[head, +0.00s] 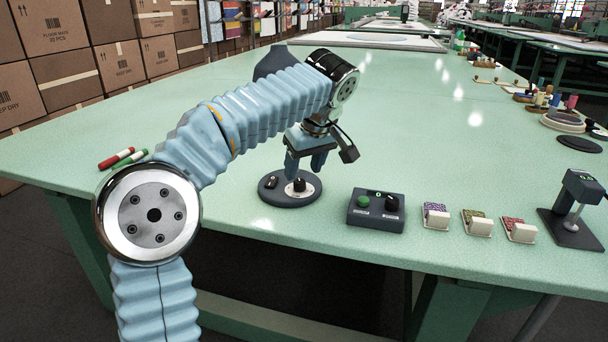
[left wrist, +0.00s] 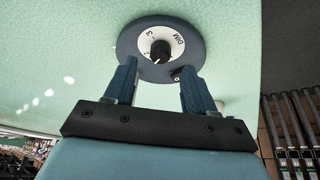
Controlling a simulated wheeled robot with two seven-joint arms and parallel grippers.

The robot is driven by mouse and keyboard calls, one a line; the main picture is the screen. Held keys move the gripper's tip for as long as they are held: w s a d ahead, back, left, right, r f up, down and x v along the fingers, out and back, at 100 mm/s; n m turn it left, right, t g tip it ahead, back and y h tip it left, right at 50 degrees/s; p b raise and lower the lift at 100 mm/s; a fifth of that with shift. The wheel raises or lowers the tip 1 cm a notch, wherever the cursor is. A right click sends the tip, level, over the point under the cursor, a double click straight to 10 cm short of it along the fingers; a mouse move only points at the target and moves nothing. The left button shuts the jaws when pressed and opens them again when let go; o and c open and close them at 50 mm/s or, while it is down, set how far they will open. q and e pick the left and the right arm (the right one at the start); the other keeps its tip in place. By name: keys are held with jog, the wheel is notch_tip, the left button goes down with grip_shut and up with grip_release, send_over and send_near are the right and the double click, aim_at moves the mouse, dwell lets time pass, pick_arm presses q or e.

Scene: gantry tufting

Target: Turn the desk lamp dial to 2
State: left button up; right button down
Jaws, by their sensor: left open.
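The desk lamp's round dark base (head: 277,196) stands on the green table, with a white dial plate and a black knob (head: 300,185) on it. A dark shape behind my arm (head: 275,62) looks like the lamp's head; the stem is mostly hidden. In the left wrist view the black dial knob (left wrist: 160,51) sits on its white plate, where "DIM" and "3" are readable; I cannot tell its setting. My left gripper (head: 306,163) points down just above the base. Its open fingers (left wrist: 157,68) stand apart on either side, slightly short of the knob, holding nothing. My right gripper is out of view.
A dark control box (head: 376,222) with a green button and black knob stands right of the lamp. Small coloured card holders (head: 436,216) and a dark stand (head: 575,205) are further right. Red and green markers (head: 123,157) lie left. Table behind is mostly clear.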

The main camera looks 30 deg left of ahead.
aim_at(300, 181)
pick_arm(q)
jog(key=x, duration=0.4)
jog(key=shift+f, duration=0.1)
jog(key=shift+d, duration=0.1)
jog(key=shift+c, duration=0.3)
